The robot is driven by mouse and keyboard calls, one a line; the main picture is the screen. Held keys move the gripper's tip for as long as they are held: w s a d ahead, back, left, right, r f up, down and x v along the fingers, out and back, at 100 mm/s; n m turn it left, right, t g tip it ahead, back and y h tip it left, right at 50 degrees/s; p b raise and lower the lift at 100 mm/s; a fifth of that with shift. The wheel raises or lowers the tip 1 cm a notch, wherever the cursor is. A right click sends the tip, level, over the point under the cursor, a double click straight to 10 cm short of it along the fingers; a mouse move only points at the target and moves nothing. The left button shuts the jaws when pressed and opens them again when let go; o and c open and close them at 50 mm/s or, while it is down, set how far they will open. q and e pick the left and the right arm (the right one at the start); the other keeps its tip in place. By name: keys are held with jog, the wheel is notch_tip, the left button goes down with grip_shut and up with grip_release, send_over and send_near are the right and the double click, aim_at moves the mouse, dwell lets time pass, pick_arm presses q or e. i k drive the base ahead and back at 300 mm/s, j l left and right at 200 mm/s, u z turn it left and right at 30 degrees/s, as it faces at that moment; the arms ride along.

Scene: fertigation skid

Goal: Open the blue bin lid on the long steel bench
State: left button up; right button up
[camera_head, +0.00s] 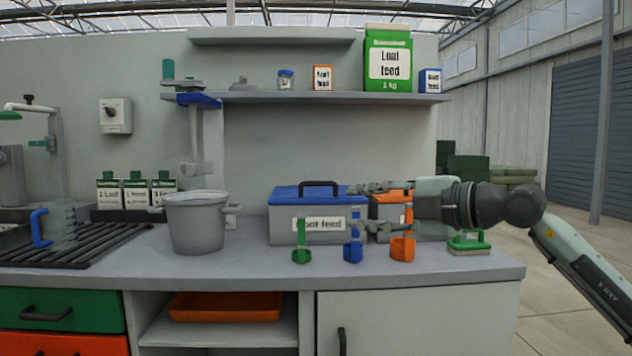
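The blue bin lid (285,194) lies flat and closed on a grey bin (283,228) labelled "Loat feed", which stands on the long steel bench (420,265). A black handle (318,183) rises from the lid's middle. My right gripper (358,207) comes in from the right, with its fingers apart, one above the other, around the bin's right end. My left gripper is not in view.
An orange-lidded box (385,209) stands just right of the bin, partly behind my gripper. A grey pot (195,225) stands left. A green-handled block (468,243) sits near the right end.

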aim_at(314, 192)
jog(key=i, duration=1.1)
